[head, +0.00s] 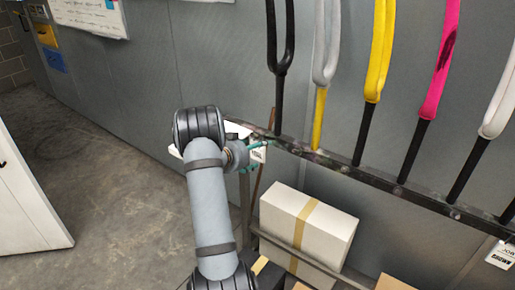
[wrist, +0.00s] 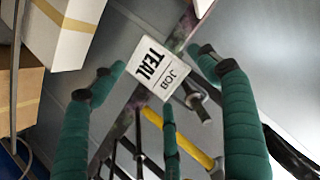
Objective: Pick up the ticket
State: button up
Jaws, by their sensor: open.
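The ticket (wrist: 158,67) is a white card with "JOB" and "TEAL" in black print, tilted in the wrist view. In the head view a small white card (head: 259,153) shows at the left end of the dark rail, partly hidden by my gripper (head: 247,158). In the wrist view my gripper (wrist: 160,63) has its teal fingers spread, one on each side of the ticket. Whether a finger touches the card cannot be told. A thin teal piece (wrist: 169,130) shows below the card; I cannot tell what it is.
The dark rail (head: 340,165) runs right along the grey wall, with several coloured forks or frames standing up from it. Another job card (head: 502,255) hangs at the far right. A taped cardboard box (head: 283,222) stands below the rail. Floor at left is clear.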

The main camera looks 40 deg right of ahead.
jog(key=shift+x, duration=1)
jog(key=shift+a, duration=0.1)
jog(key=c, duration=1)
jog(key=shift+r, duration=0.1)
